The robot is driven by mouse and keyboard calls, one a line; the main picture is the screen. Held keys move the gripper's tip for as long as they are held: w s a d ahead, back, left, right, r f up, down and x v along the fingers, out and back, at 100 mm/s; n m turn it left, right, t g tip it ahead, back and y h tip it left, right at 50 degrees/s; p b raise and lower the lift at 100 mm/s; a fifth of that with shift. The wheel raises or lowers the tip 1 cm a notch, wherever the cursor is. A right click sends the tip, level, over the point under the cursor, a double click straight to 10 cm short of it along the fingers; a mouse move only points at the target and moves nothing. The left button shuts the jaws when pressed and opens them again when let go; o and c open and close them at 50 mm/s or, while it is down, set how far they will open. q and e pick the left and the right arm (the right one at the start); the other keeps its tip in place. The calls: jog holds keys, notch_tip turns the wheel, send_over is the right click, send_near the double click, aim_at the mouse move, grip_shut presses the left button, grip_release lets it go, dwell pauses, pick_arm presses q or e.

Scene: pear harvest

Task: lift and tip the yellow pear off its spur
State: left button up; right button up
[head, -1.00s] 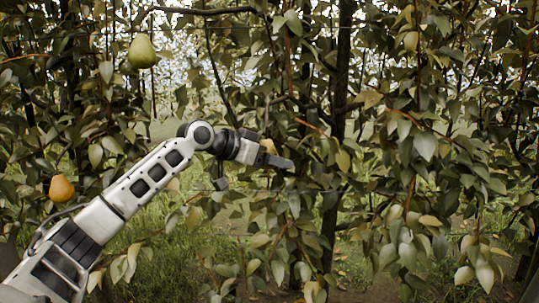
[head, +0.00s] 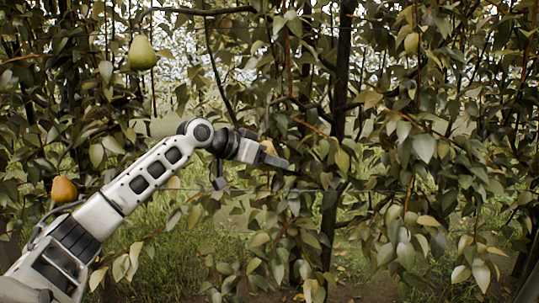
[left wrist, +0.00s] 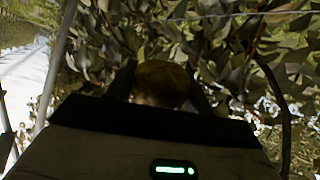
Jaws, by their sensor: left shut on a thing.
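My left gripper (head: 278,160) reaches into the leaves near the middle of the head view. It is shut on the yellow pear (head: 268,147), of which only a small part shows there beside the fingers. In the left wrist view the pear (left wrist: 160,82) shows as a dark yellow-brown rounded shape between the two dark fingers. Its lower part is hidden behind the gripper body. The spur and the pear's stem cannot be made out among the leaves. My right gripper is not in view.
A green pear (head: 142,53) hangs at upper left, an orange pear (head: 63,190) at lower left near my arm, and a small yellow one (head: 411,43) at upper right. A dark trunk (head: 339,130) stands right of the gripper. Leaves and thin branches surround it.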

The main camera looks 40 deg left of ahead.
pick_arm(q)
jog(key=shift+s+d, duration=0.1)
dwell(0.3)
jog(key=shift+p, duration=0.35)
jog(key=shift+s+d+r+n+g+h+p, duration=0.1)
jog(key=shift+s+d+n+g+h+p, duration=0.15)
jog(key=shift+p, duration=0.3)
jog(key=shift+r+n+g+h+p, duration=0.1)
jog(key=shift+n+g+p, duration=0.05)
jog(key=shift+g+p, duration=0.3)
jog(key=shift+s+f+p, duration=0.1)
jog(key=shift+p, duration=0.3)
jog(key=shift+d, duration=0.1)
